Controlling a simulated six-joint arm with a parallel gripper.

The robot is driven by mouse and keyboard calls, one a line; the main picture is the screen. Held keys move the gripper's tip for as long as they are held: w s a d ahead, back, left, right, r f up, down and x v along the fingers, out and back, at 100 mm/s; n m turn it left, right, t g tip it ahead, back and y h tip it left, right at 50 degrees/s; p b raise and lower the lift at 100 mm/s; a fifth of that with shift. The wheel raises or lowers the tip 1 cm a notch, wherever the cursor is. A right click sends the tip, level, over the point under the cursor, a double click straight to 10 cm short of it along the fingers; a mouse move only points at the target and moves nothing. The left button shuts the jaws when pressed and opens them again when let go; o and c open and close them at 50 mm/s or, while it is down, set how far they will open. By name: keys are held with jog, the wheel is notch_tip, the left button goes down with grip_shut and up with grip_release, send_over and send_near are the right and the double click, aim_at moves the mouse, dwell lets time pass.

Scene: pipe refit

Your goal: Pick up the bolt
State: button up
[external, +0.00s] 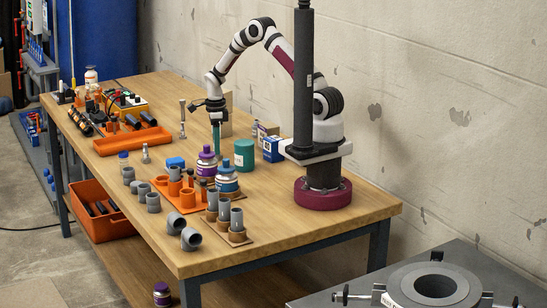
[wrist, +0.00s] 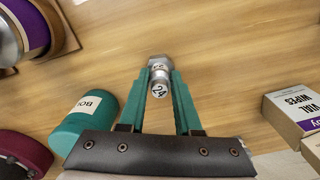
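In the wrist view a grey metal bolt (wrist: 159,76) stands upright, with its hexagonal head on the wooden table and a pale end marked "24" facing the camera. My gripper (wrist: 161,74) points down over it, with one teal finger on each side near the tips. The gaps beside the bolt are very small, and I cannot tell whether the fingers touch it. In the external view my gripper (external: 216,148) is low over the table behind the purple-capped bottles, and the bolt between its fingers is hidden there.
A teal canister (external: 245,155) and a blue-white box (external: 272,148) stand right of my gripper. Purple-capped bottles (external: 207,165) stand in front. Orange holders (external: 188,198) with grey pipe pieces are nearer the camera. Another metal bolt (external: 145,154) and a tall metal piece (external: 182,120) stand to the left.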

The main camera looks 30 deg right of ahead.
grip_shut()
dwell(1.0)
